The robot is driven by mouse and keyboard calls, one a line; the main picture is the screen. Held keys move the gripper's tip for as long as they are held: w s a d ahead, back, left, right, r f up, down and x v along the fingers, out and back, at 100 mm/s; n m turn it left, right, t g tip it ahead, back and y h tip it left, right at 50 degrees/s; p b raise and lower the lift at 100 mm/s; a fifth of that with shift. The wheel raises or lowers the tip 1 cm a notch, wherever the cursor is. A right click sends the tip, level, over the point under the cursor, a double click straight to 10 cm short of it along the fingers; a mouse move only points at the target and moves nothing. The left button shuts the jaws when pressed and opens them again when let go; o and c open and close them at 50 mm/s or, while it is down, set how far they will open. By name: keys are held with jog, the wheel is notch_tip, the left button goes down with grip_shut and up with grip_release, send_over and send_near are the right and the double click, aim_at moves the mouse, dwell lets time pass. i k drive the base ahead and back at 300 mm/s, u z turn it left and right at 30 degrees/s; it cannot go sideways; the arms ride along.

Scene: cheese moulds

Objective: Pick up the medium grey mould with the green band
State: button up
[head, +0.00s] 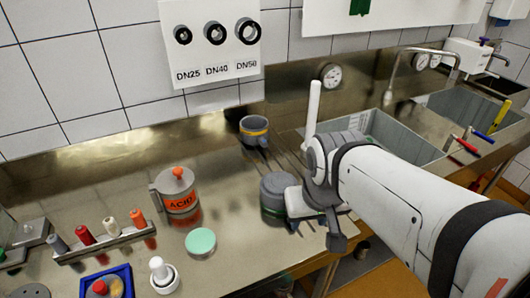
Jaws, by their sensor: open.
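The grey mould with the green band (272,191) stands upright on the steel counter, in the middle of the head view. The green band shows low on its side. My gripper (291,213) is at the right side of this mould, and its end overlaps the mould's right edge in the picture. The jaws are open. My gripper hides part of the mould's right side, and I cannot tell whether they touch. A smaller-looking grey mould with an orange band (254,131) stands farther back, near the wall.
An orange-labelled ACID jug (180,192), a pale green disc (201,242) and a rack of coloured bottles (104,246) stand to the left. A blue tray (106,283) and a white bottle (162,274) are at the front. A sink basin (400,130) lies behind my arm.

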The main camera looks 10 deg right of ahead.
aim_at(273, 184)
jog(key=k, duration=0.55)
jog(key=z, duration=1.9)
jog(key=k, duration=1.6)
jog(key=u, duration=0.65)
jog(key=i, duration=0.95)
